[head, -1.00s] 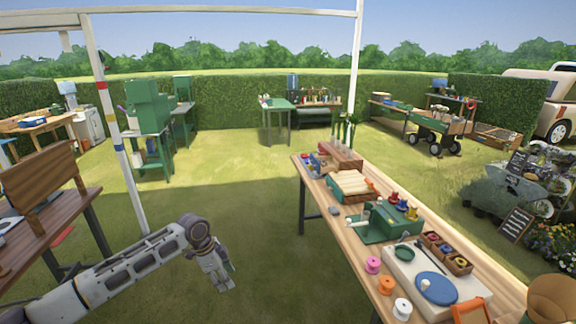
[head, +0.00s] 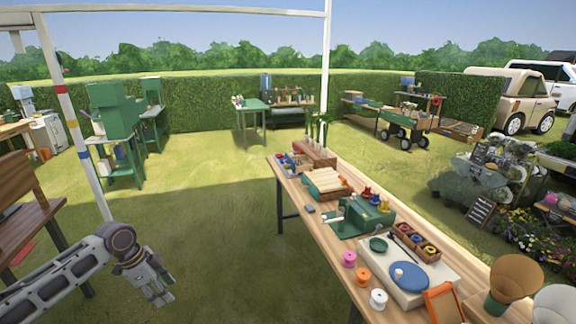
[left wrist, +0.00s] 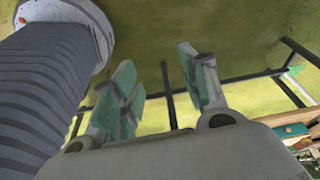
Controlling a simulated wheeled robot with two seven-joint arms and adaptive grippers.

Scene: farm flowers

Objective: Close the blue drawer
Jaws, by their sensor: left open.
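I cannot make out a blue drawer in either current view. My left gripper (head: 160,295) hangs at the lower left of the head view, over grass and left of the long wooden table. It is open and empty. In the left wrist view its two green-padded fingers (left wrist: 160,88) stand apart with grass and dark table-frame bars beyond them. My right gripper is not in view.
The long wooden table (head: 322,222) carries a green device (head: 362,217), spools and a white board with a blue disc (head: 410,276). A brown bench (head: 22,232) stands at left. Grass between them is clear. A white post (head: 76,140) rises at left.

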